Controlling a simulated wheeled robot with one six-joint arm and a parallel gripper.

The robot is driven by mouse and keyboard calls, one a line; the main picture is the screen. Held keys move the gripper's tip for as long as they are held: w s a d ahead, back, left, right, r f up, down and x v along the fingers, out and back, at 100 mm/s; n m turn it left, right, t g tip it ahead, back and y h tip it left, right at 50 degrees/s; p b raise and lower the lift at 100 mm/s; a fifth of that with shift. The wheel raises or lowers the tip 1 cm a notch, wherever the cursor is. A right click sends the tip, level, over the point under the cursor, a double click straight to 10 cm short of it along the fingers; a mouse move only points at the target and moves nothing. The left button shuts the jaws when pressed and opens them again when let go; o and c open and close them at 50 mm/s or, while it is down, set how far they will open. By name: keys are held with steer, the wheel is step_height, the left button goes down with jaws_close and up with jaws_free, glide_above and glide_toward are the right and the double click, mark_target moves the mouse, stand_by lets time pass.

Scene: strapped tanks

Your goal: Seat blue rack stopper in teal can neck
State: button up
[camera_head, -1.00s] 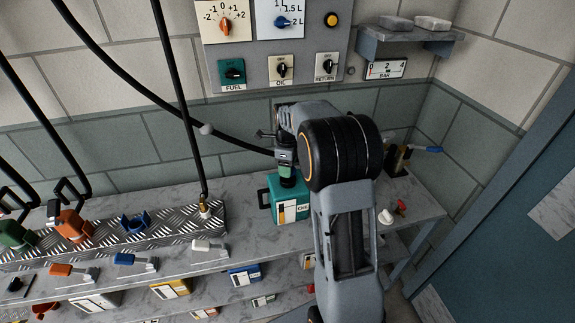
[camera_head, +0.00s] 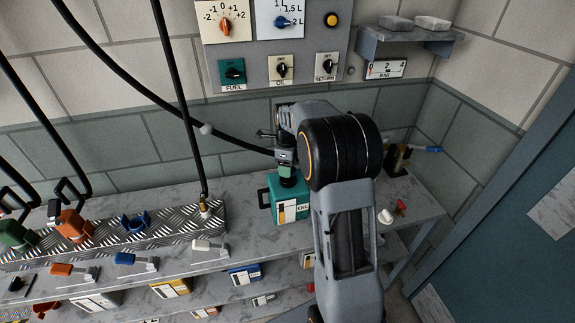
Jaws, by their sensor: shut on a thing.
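The teal can (camera_head: 274,198) stands on the upper grey shelf, with a white and yellow label facing me. My gripper (camera_head: 287,163) points down right above the can's top and is shut on a dark green and black stopper (camera_head: 288,176). The stopper's lower end meets the can's neck area. The neck is hidden, so I cannot tell how deep the stopper sits. The blue rack (camera_head: 135,223) lies on the tread plate to the left, and no stopper shows in it.
My arm covers the area right of the can. A small white stopper and a red one (camera_head: 400,206) lie further right. The control panel (camera_head: 280,45) is on the wall behind.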

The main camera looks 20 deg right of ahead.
steer(key=shift+f+b, duration=0.9)
steer(key=shift+f, duration=0.5)
steer(key=o, duration=1)
steer(key=shift+r, duration=0.1)
step_height(320, 180, up, 14)
